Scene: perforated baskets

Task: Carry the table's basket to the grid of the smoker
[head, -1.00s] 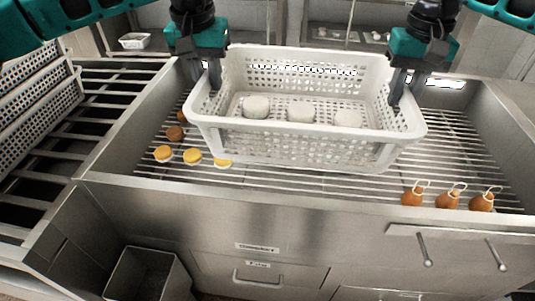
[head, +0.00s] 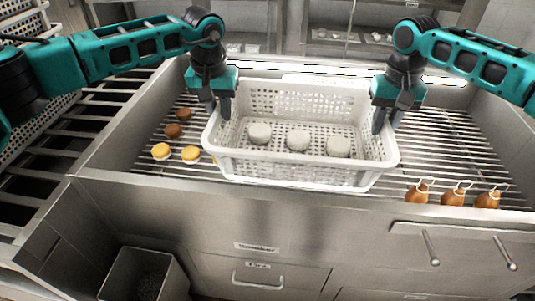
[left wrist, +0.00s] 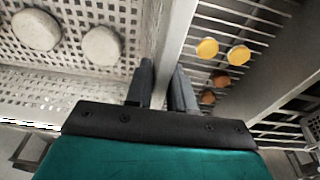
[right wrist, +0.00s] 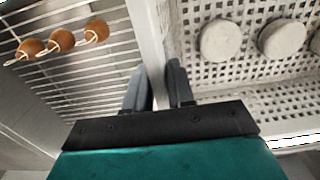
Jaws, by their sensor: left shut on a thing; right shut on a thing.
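A white perforated basket (head: 300,172) with several round pale pieces in it is over the smoker's wire grid (head: 455,150). It looks level and low, at or just above the bars; I cannot tell whether it touches them. My left gripper (head: 222,108) is shut on the basket's left wall, which also runs between its fingers in the left wrist view (left wrist: 166,85). My right gripper (head: 383,120) is shut on the right wall, also seen between the fingers in the right wrist view (right wrist: 158,85). The basket hides the middle of the grid.
Yellow-topped pieces (head: 161,151) and brown pieces (head: 172,131) lie on the grid left of the basket. Several brown tied pieces (head: 453,196) lie at the front right. The smoker's metal walls (head: 110,140) rim the grid. Dark slatted racking (head: 60,160) is at the left.

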